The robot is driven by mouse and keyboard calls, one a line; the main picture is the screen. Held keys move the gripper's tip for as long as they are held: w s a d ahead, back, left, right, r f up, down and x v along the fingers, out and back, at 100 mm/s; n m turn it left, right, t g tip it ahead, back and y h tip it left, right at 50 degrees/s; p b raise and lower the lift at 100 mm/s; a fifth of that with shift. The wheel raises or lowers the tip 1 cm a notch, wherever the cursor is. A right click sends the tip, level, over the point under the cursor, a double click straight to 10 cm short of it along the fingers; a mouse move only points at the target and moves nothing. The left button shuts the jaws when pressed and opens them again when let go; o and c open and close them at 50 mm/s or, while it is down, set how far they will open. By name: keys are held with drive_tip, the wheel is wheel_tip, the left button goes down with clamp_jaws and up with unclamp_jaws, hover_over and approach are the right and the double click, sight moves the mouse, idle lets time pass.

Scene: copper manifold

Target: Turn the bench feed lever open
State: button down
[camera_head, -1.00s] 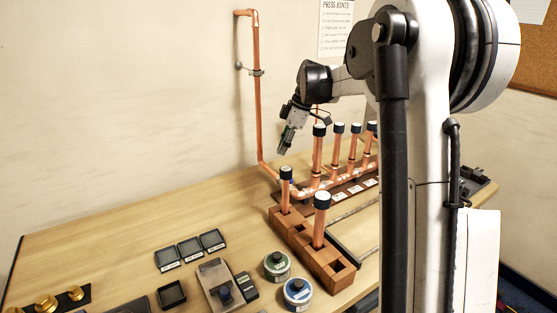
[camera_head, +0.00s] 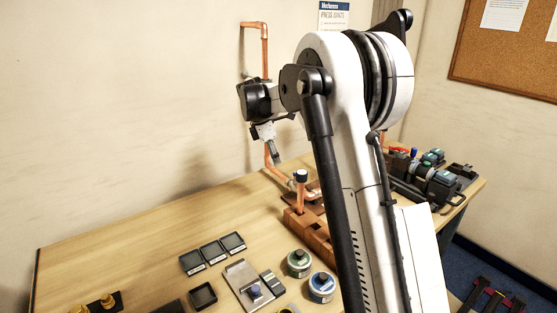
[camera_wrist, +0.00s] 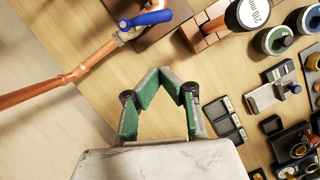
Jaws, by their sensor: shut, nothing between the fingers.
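The feed lever (camera_wrist: 147,18) has a blue handle and sits on a valve fitting at the top of the wrist view. It joins the copper pipe (camera_wrist: 60,82) that runs off to the left; the handle lies roughly along the pipe's slant. My gripper (camera_wrist: 163,73) is shut and empty, with green inner pads, below the lever in that picture and apart from it. In the head view my gripper (camera_head: 276,158) points down by the lower end of the upright copper pipe (camera_head: 265,50). The lever cannot be made out clearly there.
A brick-coloured block (camera_head: 319,234) holds capped pipe pieces in front of the pipework. Small black trays (camera_head: 211,252), a metal fixture (camera_head: 245,281) and round tins (camera_head: 299,262) lie at the front. Tools (camera_head: 435,178) stand at the right.

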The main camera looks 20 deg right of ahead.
drive_tip(key=s+d+f+p, duration=0.1)
drive_tip(key=d+f, duration=0.5)
drive_tip(key=f, duration=0.2)
drive_tip(key=shift+s, duration=0.3)
drive_tip(key=shift+a, duration=0.1)
